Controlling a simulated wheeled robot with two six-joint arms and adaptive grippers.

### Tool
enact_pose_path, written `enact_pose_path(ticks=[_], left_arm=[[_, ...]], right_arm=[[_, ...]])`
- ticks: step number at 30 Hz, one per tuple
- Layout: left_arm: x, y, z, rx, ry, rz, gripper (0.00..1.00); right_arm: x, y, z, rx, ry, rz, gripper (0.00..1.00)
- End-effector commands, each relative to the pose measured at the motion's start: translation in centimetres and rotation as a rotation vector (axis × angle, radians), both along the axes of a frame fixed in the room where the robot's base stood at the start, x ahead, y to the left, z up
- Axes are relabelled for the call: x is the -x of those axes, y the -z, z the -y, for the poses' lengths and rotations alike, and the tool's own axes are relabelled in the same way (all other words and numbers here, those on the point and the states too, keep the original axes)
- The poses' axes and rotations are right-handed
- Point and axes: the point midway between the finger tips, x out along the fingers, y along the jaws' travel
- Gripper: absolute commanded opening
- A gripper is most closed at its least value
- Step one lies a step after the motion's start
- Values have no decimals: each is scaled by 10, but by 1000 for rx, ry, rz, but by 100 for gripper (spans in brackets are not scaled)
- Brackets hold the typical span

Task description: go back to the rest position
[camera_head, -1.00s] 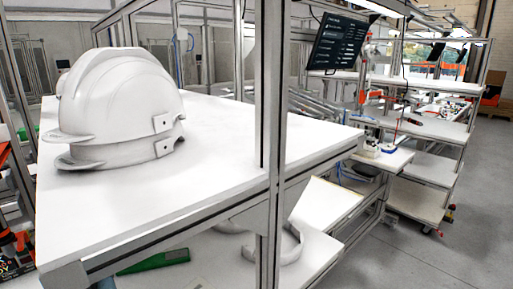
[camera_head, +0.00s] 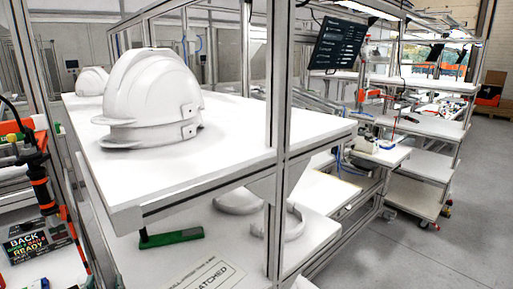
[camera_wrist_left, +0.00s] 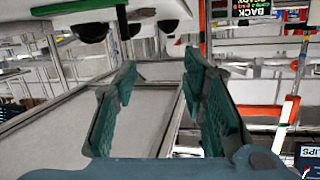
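My left gripper (camera_wrist_left: 160,68) shows only in the left wrist view. Its two green fingers stand apart with nothing between them, in front of blurred grey surfaces and frame posts. Neither gripper shows in the head view, and my right gripper is in no view. In the head view, white helmet shells (camera_head: 152,92) sit one over another on the white upper shelf (camera_head: 235,150). Another white helmet shell (camera_head: 91,81) sits behind them to the left.
Metal posts (camera_head: 279,130) frame the shelf. Below are white curved bands (camera_head: 291,222), a green bar (camera_head: 171,238) and a lettered label (camera_head: 207,274). A black lettered sign (camera_head: 35,240) stands at left. A dark screen (camera_head: 338,44) hangs behind.

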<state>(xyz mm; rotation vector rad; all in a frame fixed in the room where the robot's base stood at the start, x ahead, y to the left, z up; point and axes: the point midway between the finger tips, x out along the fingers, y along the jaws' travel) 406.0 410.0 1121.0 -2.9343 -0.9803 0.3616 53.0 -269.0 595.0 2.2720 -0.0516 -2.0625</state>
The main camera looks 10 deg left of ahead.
Motion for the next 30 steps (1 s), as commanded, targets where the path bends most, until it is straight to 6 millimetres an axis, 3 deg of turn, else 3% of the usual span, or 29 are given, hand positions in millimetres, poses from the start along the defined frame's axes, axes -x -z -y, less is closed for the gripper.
enact_pose_path(ticks=[5, 11, 18, 23, 24, 26, 30], left_arm=[[20, 44, 17, 43, 31, -169, 38], [63, 110, 54, 113, 124, -449, 38], [141, 178, 119, 222, 337, -813, 38], [200, 212, 172, 308, 543, -1028, 38], [194, 243, 167, 307, 531, -1036, 38], [190, 281, 163, 313, 523, -1049, 38], [193, 376, 156, 329, 507, -1080, 38]], right_arm=[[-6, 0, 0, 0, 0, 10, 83], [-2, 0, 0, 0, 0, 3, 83], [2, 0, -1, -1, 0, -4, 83], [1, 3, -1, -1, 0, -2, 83], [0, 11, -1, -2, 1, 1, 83], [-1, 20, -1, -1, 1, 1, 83], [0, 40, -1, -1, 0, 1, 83]])
